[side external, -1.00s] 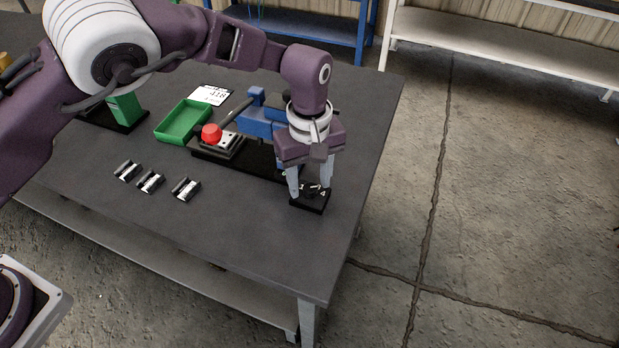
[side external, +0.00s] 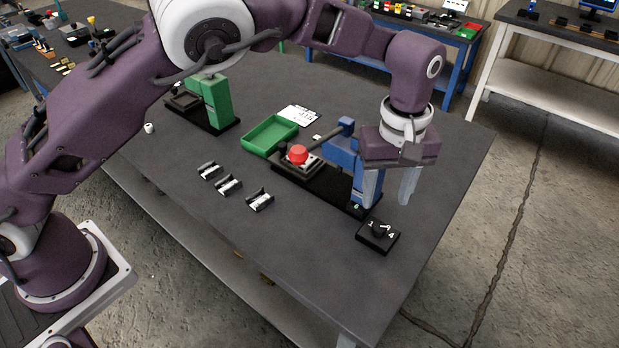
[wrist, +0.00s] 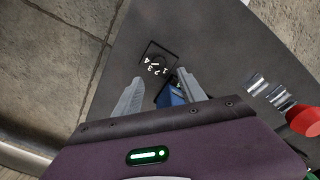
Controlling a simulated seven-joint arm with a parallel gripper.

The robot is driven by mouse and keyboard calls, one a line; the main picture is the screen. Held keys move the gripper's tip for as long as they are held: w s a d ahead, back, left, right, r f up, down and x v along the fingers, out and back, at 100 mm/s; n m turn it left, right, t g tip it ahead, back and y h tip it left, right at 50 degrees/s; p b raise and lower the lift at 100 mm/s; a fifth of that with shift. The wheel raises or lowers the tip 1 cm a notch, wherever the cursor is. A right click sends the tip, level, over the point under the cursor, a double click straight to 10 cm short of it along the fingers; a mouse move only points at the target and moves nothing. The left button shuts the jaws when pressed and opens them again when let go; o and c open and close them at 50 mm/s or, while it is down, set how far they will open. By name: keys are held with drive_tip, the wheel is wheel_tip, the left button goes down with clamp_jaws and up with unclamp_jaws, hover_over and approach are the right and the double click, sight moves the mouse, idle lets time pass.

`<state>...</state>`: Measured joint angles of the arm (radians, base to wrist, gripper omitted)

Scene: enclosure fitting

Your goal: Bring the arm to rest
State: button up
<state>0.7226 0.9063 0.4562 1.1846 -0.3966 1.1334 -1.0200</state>
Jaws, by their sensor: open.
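My gripper (side external: 389,188) is open and empty above the right part of the dark table (side external: 330,262). Its two grey fingers are spread and point down. The black dial block (side external: 378,236) with white numbers lies on the table below and in front of the fingers, apart from them. In the wrist view my gripper (wrist: 157,88) shows both fingers apart, with the dial block (wrist: 157,57) beyond their tips.
A blue press-like fixture (side external: 345,155) with a lever stands close behind my gripper.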

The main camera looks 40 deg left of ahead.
drive_tip(key=s+a+r+m+t+h, duration=0.15)
drive_tip(key=s+a+r, duration=0.25)
drive_tip(key=a+r, duration=0.45)
drive_tip(key=s+a+r+m+t+h, duration=0.1)
drive_tip(key=s+a+r+m, duration=0.1)
drive_tip(key=s+a+r, duration=0.6)
drive_tip(key=s+a+m+t+y, duration=0.1)
drive_tip(key=s+a, duration=0.3)
drive_tip(key=s, duration=0.4)
drive_tip(key=s+a+m+t+y, duration=0.1)
drive_tip(key=s+a+m, duration=0.3)
drive_tip(key=s, duration=0.4)
drive_tip(key=shift+t, duration=0.55)
